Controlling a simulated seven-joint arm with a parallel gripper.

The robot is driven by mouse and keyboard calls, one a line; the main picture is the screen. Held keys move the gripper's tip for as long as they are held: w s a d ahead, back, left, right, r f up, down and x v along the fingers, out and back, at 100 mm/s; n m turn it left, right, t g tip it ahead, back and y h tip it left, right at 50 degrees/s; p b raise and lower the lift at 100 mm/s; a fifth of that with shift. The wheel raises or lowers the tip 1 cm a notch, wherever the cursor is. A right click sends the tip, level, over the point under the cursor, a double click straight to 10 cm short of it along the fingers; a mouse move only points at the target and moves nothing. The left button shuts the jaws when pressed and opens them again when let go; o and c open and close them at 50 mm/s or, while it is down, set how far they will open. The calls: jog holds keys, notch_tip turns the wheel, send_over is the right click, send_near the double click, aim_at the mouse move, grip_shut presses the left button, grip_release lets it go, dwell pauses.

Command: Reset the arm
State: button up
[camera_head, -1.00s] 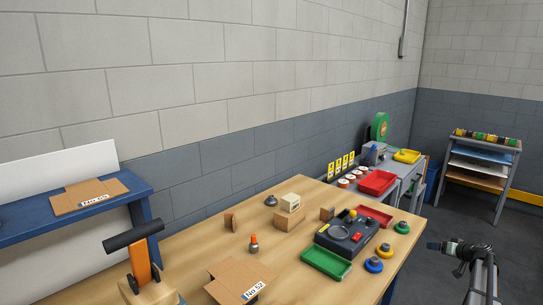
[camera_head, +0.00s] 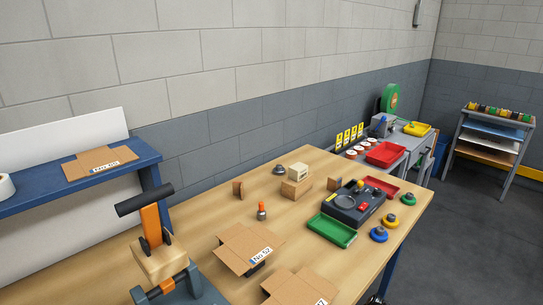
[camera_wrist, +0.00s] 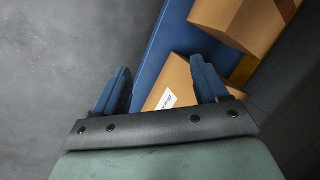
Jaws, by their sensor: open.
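My gripper (camera_wrist: 160,85) shows in the wrist view. Its two blue fingers stand wide apart with nothing held between them. Past the fingertips, a cardboard box (camera_wrist: 178,84) with a white label lies on a blue surface (camera_wrist: 172,36). A larger cardboard box (camera_wrist: 236,24) is at the upper right. I cannot tell from this view how far the fingers are from the boxes. In the head view my gripper is not clearly seen; a small dark part at the bottom edge cannot be made out.
A wooden workbench (camera_head: 215,222) holds open cartons (camera_head: 246,246), a green tray (camera_head: 331,230), a dark device (camera_head: 349,207) and a clamp-like tool (camera_head: 150,225). A blue shelf (camera_head: 36,199) stands left. Grey floor (camera_head: 455,250) is open right of the bench.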

jog(key=s+a+f+g+h, duration=0.1)
jog(key=s+a, duration=0.3)
jog(key=s, duration=0.7)
jog(key=s+a+f+n+g+h, duration=0.1)
jog(key=s+a+g, duration=0.3)
jog(key=s, duration=0.8)
jog(key=s+a+f+g+h, duration=0.1)
jog(key=s+a+g+h, duration=0.1)
jog(key=s, duration=1)
jog(key=shift+s+a+f+g, duration=0.2)
jog(key=shift+a+g, duration=0.1)
jog(key=shift+a, duration=0.6)
